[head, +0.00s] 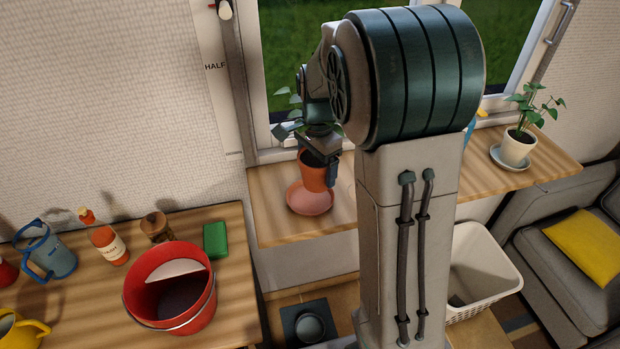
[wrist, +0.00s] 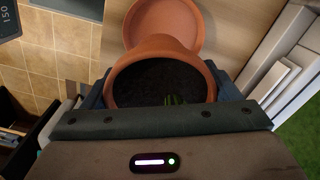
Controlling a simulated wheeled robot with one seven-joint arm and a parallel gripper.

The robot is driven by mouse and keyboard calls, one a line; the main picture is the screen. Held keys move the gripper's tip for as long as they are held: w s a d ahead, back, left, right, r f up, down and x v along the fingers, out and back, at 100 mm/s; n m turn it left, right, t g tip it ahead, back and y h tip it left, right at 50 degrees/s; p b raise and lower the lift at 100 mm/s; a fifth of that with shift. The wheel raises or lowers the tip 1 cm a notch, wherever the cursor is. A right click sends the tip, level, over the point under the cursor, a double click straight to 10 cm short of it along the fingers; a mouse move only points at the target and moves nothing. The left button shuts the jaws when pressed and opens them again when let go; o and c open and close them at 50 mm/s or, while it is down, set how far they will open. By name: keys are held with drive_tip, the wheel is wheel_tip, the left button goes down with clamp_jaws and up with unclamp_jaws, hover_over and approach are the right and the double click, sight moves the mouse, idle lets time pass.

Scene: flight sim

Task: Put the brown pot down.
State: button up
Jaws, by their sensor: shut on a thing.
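The brown pot (head: 314,178) is a terracotta pot with dark soil; the wrist view shows its rim and soil from above (wrist: 160,84). My gripper (head: 318,162) is shut on it, with a finger on each side in the wrist view (wrist: 162,92). The pot looks upright or nearly so. A pinkish terracotta saucer (head: 310,202) lies on the wooden window shelf (head: 275,222), just below the pot in the head view and beyond it in the wrist view (wrist: 170,14). I cannot tell whether pot and saucer touch. Green leaves (head: 288,97) show behind my wrist.
A white pot with a plant (head: 517,147) stands on a saucer at the shelf's right. The left table holds a red bucket (head: 170,290), a green sponge (head: 216,240), a bottle (head: 108,244) and a blue jug (head: 48,250). A white basket (head: 482,270) stands below the shelf.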

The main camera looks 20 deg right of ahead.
sight(310, 181)
drive_tip(key=shift+w+a+f, duration=0.1)
drive_tip(key=shift+a+f, duration=0.3)
drive_tip(key=shift+a, duration=0.35)
drive_tip(key=shift+f+p, duration=0.3)
drive_tip(key=shift+f, duration=1.75)
drive_tip(key=shift+f, duration=0.2)
drive_tip(key=o, duration=1.3)
drive_tip(key=shift+r, duration=0.1)
